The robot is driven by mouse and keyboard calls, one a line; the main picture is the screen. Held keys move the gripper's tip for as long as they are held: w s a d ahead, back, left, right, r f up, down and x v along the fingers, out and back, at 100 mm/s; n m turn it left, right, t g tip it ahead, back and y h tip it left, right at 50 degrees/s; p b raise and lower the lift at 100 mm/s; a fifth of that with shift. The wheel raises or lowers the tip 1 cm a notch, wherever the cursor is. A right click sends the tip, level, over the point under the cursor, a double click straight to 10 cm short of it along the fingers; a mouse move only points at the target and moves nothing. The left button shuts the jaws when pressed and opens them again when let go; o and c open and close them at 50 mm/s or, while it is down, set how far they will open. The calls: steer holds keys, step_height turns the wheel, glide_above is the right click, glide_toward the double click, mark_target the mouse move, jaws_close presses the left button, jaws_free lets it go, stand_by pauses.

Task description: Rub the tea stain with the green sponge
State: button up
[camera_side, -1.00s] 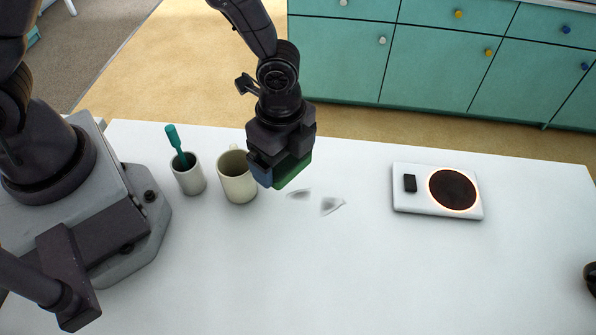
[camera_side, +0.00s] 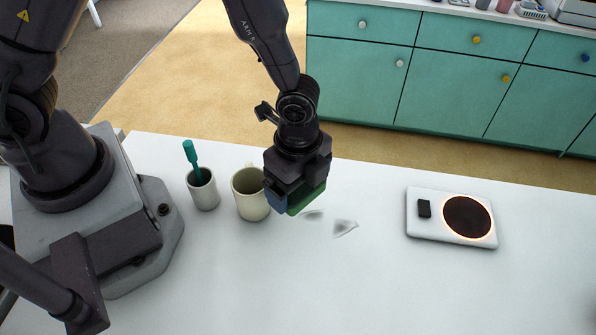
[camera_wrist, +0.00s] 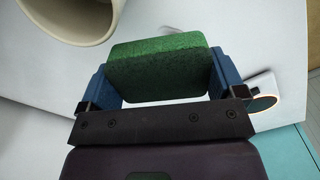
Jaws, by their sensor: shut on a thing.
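My gripper (camera_side: 294,204) is shut on the green sponge (camera_side: 307,198). In the wrist view, the sponge (camera_wrist: 158,68) sits between two blue fingers. The tea stain (camera_side: 344,227) shows as greyish smudges on the white table, with a second patch (camera_side: 312,214) close to the sponge's lower right edge. In the wrist view the stain is mostly hidden behind the sponge. The sponge is beside the nearer patch; I cannot tell whether it touches the table.
A cream mug (camera_side: 251,198) stands just left of my gripper, close to it. A pale cup (camera_side: 204,193) with a teal-handled tool is further left. A white hot plate (camera_side: 424,228) with a glowing ring stands right. The front of the table (camera_side: 330,290) is clear.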

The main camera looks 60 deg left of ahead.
mark_target(360, 225)
steer(key=shift+f, duration=2.75)
steer(key=shift+w+d+f, duration=0.45)
steer(key=shift+w+f, duration=0.05)
steer(key=shift+w+d+f, duration=0.3)
steer(key=shift+w+d, duration=0.45)
steer(key=shift+d, duration=0.05)
steer(key=shift+w+d+r, duration=0.15)
steer(key=shift+w+d, duration=2.55)
steer(key=shift+s+a, duration=3.9)
steer(key=shift+a, duration=0.2)
steer(key=shift+w+d, duration=4.05)
steer(key=shift+d, duration=0.15)
steer(key=shift+s+a, duration=4.05)
steer(key=shift+a, duration=0.05)
steer(key=shift+r, duration=3.9)
